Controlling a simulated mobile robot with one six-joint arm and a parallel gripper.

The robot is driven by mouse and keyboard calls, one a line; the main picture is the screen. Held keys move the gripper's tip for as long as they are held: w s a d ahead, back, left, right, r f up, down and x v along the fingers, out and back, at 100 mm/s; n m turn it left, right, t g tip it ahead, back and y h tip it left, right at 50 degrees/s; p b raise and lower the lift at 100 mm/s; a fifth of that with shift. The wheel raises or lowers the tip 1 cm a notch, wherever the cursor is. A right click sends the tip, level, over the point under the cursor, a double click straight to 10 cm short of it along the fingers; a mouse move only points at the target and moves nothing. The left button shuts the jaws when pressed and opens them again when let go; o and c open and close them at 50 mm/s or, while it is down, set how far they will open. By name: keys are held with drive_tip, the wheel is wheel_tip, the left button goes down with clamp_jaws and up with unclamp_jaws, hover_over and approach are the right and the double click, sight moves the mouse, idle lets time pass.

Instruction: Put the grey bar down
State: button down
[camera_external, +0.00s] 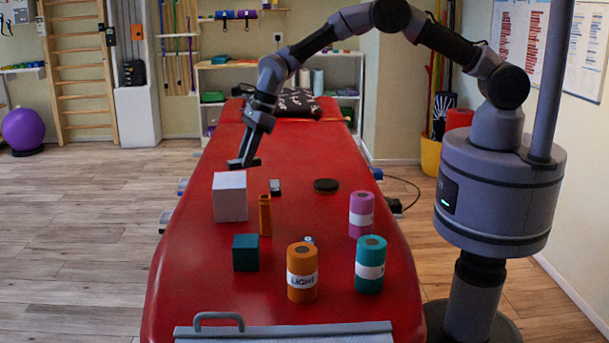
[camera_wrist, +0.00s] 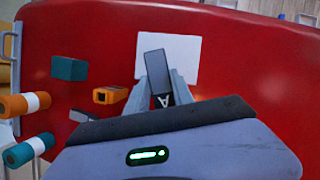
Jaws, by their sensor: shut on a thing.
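My gripper (camera_external: 252,146) is shut on a grey bar (camera_external: 240,163). The bar sticks out sideways from the fingers, just above and behind the top of the white box (camera_external: 229,196) in the outside view. In the wrist view the fingers (camera_wrist: 160,84) grip the sides of the grey bar (camera_wrist: 149,66), with a letter A on its near part. I cannot tell whether the bar touches the box. The red treatment table (camera_external: 190,290) lies below.
An orange block (camera_external: 265,215), teal cube (camera_external: 246,252), small grey-black item (camera_external: 275,187) and black disc (camera_external: 326,185) stand near the box. Orange (camera_external: 302,272), teal (camera_external: 370,264) and pink (camera_external: 361,214) rolls stand toward the front and right. Bare red surface lies left of the teal cube.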

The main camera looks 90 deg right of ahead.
drive_tip(key=shift+w, duration=0.45)
drive_tip(key=shift+w+f+b, duration=0.2)
drive_tip(key=shift+f+b, duration=0.1)
drive_tip(key=shift+f, duration=0.1)
wheel_tip(320, 180, down, 3)
drive_tip(key=shift+b, duration=0.85)
drive_tip(key=shift+r, duration=0.2)
drive_tip(key=c, duration=1.5)
unclamp_jaws()
drive_tip(key=shift+f, duration=0.2)
drive_tip(key=shift+c, duration=0.2)
drive_tip(key=o, duration=0.4)
drive_tip(key=shift+o, duration=0.2)
